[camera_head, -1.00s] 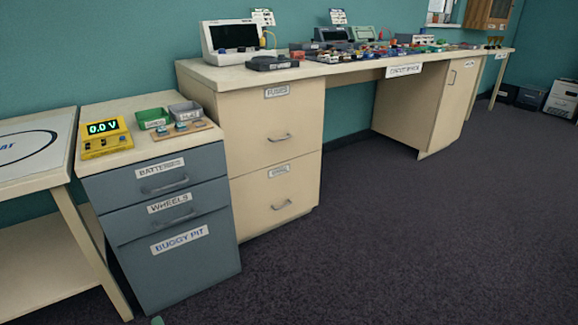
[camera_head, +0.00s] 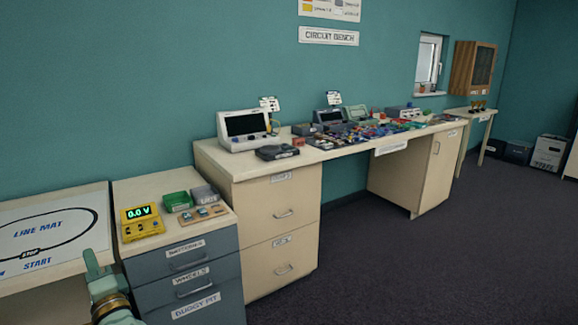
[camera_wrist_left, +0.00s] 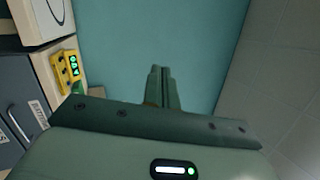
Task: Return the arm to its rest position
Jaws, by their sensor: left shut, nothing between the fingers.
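My left gripper (camera_head: 97,262) shows at the lower left of the head view, with its arm coming up from the bottom edge. It stands in front of the line mat table and left of the grey drawer unit (camera_head: 185,267). In the left wrist view the two fingers (camera_wrist_left: 160,74) are together, with nothing between them. The teal wall (camera_wrist_left: 195,35) fills the background beyond them. My right gripper is in neither view.
The line mat (camera_head: 50,235) lies on the table at the left. A yellow meter (camera_head: 141,222) reading 0.0 V and a green bin (camera_head: 177,201) stand on the drawer unit. The circuit bench (camera_head: 215,160) runs along the wall. The dark floor (camera_head: 400,265) at the right is clear.

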